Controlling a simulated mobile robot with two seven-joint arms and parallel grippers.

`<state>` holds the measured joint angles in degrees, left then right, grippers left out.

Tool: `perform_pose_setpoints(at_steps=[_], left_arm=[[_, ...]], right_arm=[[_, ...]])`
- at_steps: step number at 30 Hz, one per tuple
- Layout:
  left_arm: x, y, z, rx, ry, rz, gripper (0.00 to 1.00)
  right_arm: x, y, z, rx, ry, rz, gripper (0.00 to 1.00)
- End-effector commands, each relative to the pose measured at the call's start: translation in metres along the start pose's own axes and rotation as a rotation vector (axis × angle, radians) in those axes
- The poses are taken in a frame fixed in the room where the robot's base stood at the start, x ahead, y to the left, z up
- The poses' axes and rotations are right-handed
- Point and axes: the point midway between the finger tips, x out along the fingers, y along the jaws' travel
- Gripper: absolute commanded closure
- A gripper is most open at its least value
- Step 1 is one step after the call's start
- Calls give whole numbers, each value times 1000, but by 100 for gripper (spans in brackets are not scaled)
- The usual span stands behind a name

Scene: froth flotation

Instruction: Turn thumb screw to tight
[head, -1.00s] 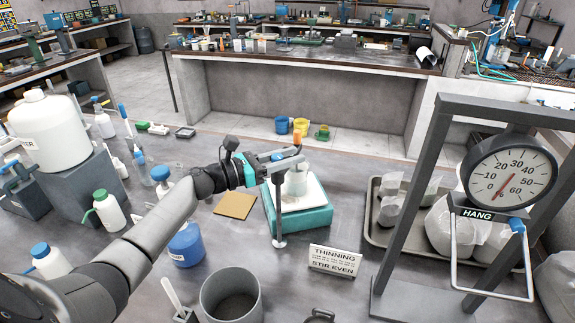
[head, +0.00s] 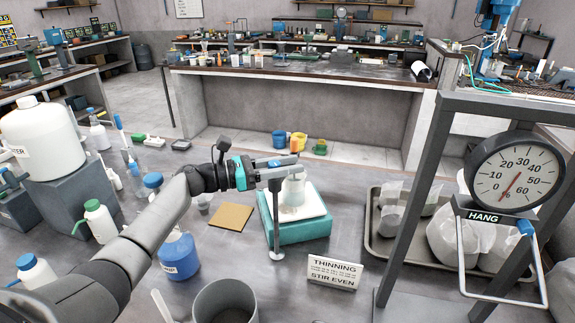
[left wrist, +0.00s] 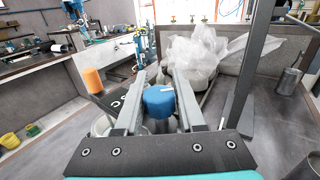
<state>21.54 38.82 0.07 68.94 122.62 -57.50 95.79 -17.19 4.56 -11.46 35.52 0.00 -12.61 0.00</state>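The thumb screw appears to be the blue round knob (left wrist: 159,102) with a pale mark on top. It also shows, small, at the top of the thin stand in the head view (head: 275,163). My left gripper (head: 282,170) is at this stand, level with the knob. In the left wrist view its two grey fingers (left wrist: 160,95) lie one on each side of the knob, close to it. I cannot tell whether they press on it. An orange knob (left wrist: 93,80) stands beside the left finger. My right gripper is not in view.
A beaker (head: 293,190) stands on a teal-sided scale (head: 296,231) behind the stand. A white sign (head: 333,271) and a grey pot (head: 224,304) are in front.

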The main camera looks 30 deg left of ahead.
Motion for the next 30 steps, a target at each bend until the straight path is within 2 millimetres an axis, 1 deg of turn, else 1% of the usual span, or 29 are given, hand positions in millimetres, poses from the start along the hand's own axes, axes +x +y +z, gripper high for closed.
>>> perform_pose_setpoints(at_steps=[1, 6, 13, 17, 20, 23, 30], left_arm=[[0, 0, 0, 0, 0, 0, 55], [0, 0, 0, 0, -1, 0, 36], [0, 0, 1, 1, -1, 1, 36], [0, 0, 9, 5, -2, 1, 36], [0, 0, 24, 7, -3, 1, 36], [0, 0, 46, 9, -2, 0, 36], [0, 0, 107, 8, -2, 0, 36]], right_arm=[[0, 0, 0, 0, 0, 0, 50], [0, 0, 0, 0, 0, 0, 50], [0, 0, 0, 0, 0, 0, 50], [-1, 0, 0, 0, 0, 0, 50], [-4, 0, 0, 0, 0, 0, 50], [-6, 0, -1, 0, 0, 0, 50], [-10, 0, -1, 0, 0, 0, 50]])
